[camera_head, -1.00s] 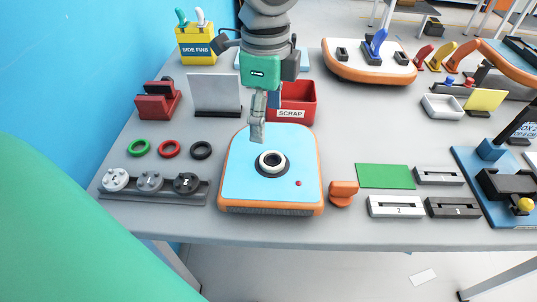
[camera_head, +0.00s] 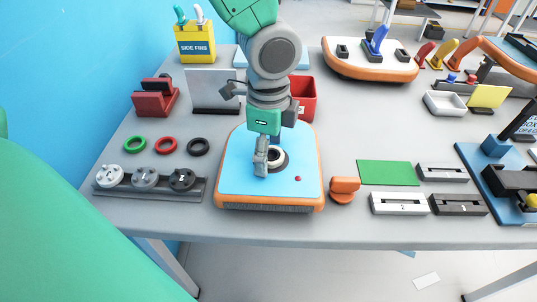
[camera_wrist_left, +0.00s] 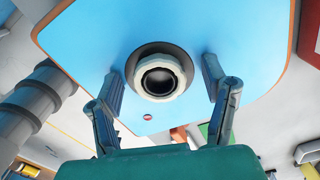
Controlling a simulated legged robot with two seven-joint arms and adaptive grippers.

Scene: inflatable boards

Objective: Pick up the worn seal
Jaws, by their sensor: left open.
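A small board with a blue top and orange rim (camera_head: 232,178) lies on the table. A pale, cream-white ring, which looks like the worn seal (camera_head: 279,157), sits around the dark valve opening on it. In the left wrist view the seal (camera_wrist_left: 160,97) shows as a whole ring on a dark round base. My left gripper (camera_head: 262,165) is over the valve, pointing down, and partly hides the seal in the head view. Its two fingers (camera_wrist_left: 164,84) are open, one on each side of the seal, with gaps between. My right gripper is not in view.
Green, red and black rings (camera_head: 166,145) lie left of the board, behind a rack of round caps (camera_head: 145,178). A red bin (camera_head: 303,97) stands behind my gripper. An orange part (camera_head: 343,189) and a green mat (camera_head: 388,173) lie to the right.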

